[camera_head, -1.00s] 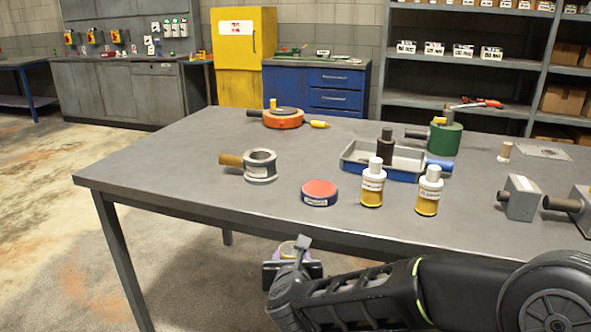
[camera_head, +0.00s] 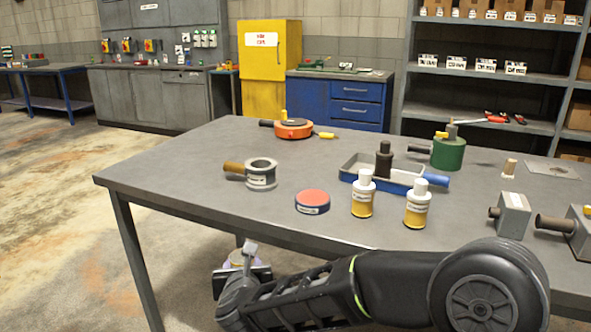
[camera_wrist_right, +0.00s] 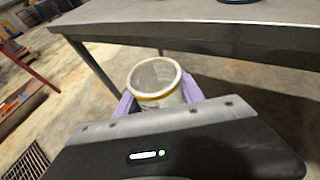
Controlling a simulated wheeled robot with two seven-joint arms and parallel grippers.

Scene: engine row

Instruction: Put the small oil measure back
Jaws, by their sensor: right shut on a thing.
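My right gripper (camera_head: 241,264) is in front of the table, below its near edge, partly hidden by its own arm. In the right wrist view its purple fingers (camera_wrist_right: 158,98) are shut on a small, pale, open-topped cup with a yellow band, likely the small oil measure (camera_wrist_right: 155,76). The cup looks empty and is held clear of the table, over the floor. In the head view only a sliver of it shows behind the gripper. My left gripper is not in view.
The grey table (camera_head: 180,200) holds a ring with a wooden handle (camera_head: 260,175), a red-topped tin (camera_head: 312,201), two yellow-white bottles (camera_head: 363,197), a blue-edged tray (camera_head: 352,178) and a green can (camera_head: 448,153). Its left front area is bare. Open floor lies left.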

